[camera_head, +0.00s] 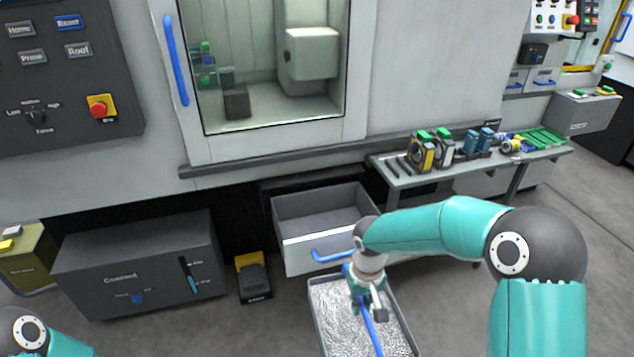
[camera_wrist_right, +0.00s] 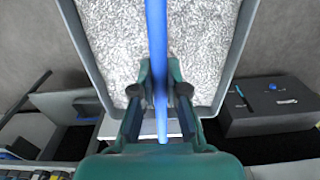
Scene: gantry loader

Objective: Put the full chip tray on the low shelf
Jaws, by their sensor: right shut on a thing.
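The chip tray (camera_head: 403,320) is a grey rectangular tray full of silvery metal chips, low at the bottom centre of the head view. It also fills the top of the right wrist view (camera_wrist_right: 245,45). A blue bar handle (camera_head: 373,340) runs over its middle. My right gripper (camera_head: 366,303) is shut on this handle; the wrist view shows the bar (camera_wrist_right: 156,40) between its fingers (camera_wrist_right: 160,98). Part of a low shelf (camera_head: 425,258) seems to show under the bench, mostly hidden behind my right arm. Of my left arm only a link shows; its gripper is out of view.
An open, empty drawer (camera_head: 305,240) juts from the machine just behind the tray. A coolant box (camera_head: 140,262) and a yellow-black foot pedal (camera_head: 253,277) stand left of it. A bench (camera_head: 400,180) with several small parts stands right. The floor between pedal and tray is clear.

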